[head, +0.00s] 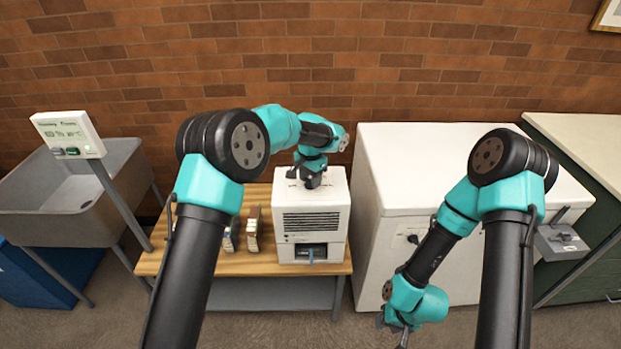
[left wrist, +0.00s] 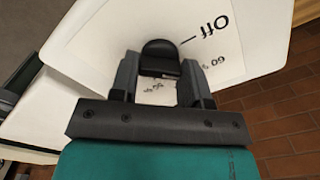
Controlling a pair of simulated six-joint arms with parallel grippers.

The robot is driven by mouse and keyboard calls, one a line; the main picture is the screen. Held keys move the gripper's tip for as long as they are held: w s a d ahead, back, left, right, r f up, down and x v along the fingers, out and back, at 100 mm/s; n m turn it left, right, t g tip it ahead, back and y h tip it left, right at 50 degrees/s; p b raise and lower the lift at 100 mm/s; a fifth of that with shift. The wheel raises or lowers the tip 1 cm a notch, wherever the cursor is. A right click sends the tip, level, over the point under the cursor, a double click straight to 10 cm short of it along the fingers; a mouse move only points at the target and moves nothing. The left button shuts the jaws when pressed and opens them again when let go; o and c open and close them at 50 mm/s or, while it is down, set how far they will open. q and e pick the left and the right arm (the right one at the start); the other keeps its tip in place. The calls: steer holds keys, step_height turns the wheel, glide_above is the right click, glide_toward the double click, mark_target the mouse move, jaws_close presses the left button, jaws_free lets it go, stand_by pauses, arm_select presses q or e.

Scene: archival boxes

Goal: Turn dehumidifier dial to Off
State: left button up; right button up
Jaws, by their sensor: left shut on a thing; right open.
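The white dehumidifier (head: 335,222) stands on a wooden bench, with a dark grille and a dark opening in its front. My left gripper (head: 311,182) reaches down onto its top. In the left wrist view my left gripper (left wrist: 160,78) is shut on the black dial (left wrist: 159,50), one finger on each side. The printed "Off" mark (left wrist: 204,30) and its tick line lie to the upper right of the dial, with "60" below it. Other printed labels are partly hidden between the fingers. I cannot tell which mark the dial points to. My right gripper (head: 394,326) is open, low at the white chest's front.
The wooden bench (head: 262,263) also holds small upright items (head: 252,229) left of the dehumidifier. A large white chest (head: 385,190) stands close on the right. A grey sink (head: 75,190) and a display panel (head: 68,133) are at the left. A brick wall is behind.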

arm_select(q)
steer(key=shift+n, duration=0.4)
steer(key=n, duration=0.4)
steer(key=shift+n, duration=2.1)
steer(key=o, duration=0.9)
step_height(320, 180, up, 18)
steer(key=shift+f, duration=0.25)
